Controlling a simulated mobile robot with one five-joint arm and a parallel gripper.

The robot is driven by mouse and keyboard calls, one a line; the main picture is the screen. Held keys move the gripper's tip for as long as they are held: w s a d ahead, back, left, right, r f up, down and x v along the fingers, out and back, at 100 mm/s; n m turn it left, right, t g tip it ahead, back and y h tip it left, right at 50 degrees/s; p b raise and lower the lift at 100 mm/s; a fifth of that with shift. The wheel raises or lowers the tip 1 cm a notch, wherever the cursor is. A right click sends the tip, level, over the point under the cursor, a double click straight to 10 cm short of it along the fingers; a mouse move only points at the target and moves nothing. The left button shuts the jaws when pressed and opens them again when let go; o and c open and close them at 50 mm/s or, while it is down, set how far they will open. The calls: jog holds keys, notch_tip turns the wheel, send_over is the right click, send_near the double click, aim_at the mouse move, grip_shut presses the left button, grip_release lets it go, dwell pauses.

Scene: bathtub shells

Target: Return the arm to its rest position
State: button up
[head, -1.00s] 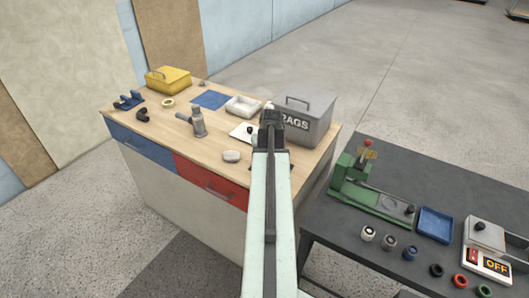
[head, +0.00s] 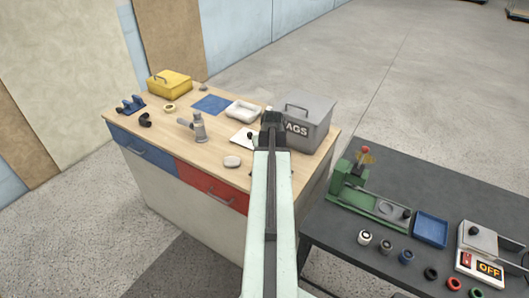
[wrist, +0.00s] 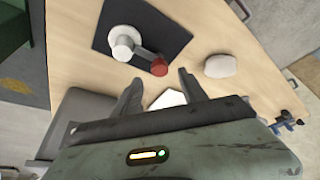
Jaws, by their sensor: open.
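My arm (head: 269,215) reaches forward from the bottom of the head view, over the right part of the wooden bench (head: 160,124). My gripper (head: 272,120) is at its far end, in front of the grey RAGS bin (head: 308,122), and hides part of its lettering. In the wrist view, the two dark fingers (wrist: 160,90) stand apart with nothing held between them. A white piece (wrist: 168,99) shows beyond the gap. A dark mat (wrist: 140,38) with a white knob and a red-ended part lies on the wood near the fingertips.
At right, a dark table (head: 440,190) holds a green device (head: 350,184), a blue tray (head: 430,229) and several rings.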

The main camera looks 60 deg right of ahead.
jog(key=p+v, duration=0.1)
jog(key=v, duration=0.2)
jog(key=shift+r+p, duration=0.1)
jog(key=shift+p, duration=0.2)
jog(key=w+a+f+n+y+b, duration=0.2)
jog(key=w+a+n, duration=0.4)
jog(key=w+a, duration=1.75)
jog(key=w+a+f+n+y+b, duration=0.1)
jog(key=a+n, duration=0.1)
jog(key=a, duration=0.9)
jog(key=w+a+f+n, duration=0.1)
jog(key=a, duration=1)
jog(key=s+a+f+g, duration=0.1)
jog(key=s+a+g, duration=0.2)
jog(key=s+a, duration=0.4)
jog(key=a+b, duration=0.1)
jog(key=a, duration=0.3)
jog(key=shift+s+f, duration=0.25)
jog(key=shift+f, duration=0.05)
